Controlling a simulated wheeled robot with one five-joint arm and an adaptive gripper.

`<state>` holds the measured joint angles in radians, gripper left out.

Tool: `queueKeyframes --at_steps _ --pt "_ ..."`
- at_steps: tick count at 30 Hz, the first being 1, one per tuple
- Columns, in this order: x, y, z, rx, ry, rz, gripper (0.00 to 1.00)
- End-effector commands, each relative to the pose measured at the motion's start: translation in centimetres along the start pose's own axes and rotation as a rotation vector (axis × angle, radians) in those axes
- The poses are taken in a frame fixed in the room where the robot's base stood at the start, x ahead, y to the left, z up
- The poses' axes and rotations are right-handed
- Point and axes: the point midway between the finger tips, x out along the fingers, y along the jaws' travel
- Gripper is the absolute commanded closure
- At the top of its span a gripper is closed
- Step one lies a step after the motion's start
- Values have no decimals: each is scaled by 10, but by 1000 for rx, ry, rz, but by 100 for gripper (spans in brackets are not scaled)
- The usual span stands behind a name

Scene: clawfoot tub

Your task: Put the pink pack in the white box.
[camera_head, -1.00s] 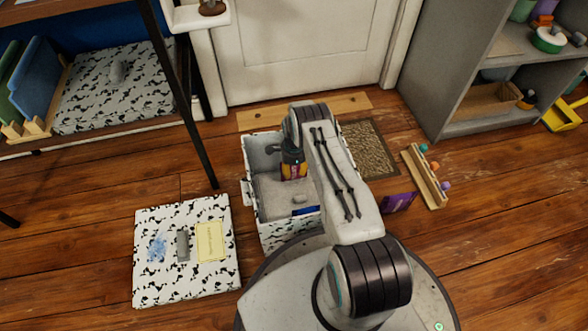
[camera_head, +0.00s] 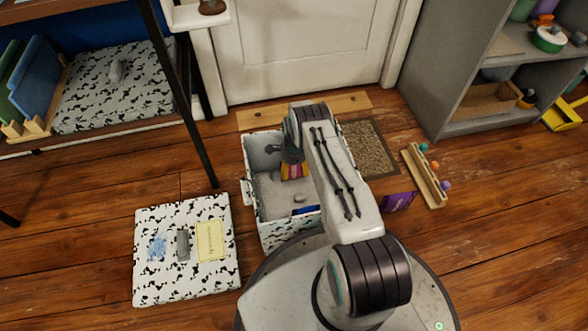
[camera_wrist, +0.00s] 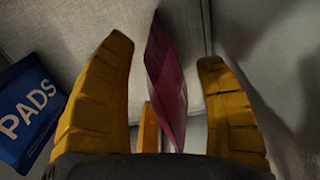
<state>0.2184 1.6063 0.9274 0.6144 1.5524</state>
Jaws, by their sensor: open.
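The pink pack (camera_wrist: 167,85) is between my gripper's spread yellow fingers in the wrist view. It is seen nearly edge-on, with gaps to the left and right fingers. In the head view, a little of its pink (camera_head: 294,171) shows by the fingers, inside the open white box (camera_head: 276,235) with black spots. My gripper (camera_head: 298,177) is open and lowered into the box. My arm hides the box's right part. Whether the pack rests on the box floor cannot be told.
A blue pack marked PADS (camera_wrist: 30,112) lies in the box. The spotted lid (camera_head: 158,275) lies on the floor to the left. A purple pack (camera_head: 398,202) and a wooden rack (camera_head: 424,176) are to the right. A grey shelf (camera_head: 455,80) stands at the right.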

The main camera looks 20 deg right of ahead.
Motion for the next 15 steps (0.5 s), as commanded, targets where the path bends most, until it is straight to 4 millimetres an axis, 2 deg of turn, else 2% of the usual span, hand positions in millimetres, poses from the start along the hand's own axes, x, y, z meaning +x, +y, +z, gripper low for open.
queueKeyframes --at_steps 15 --pt "-9 0 0 0 0 0 35"
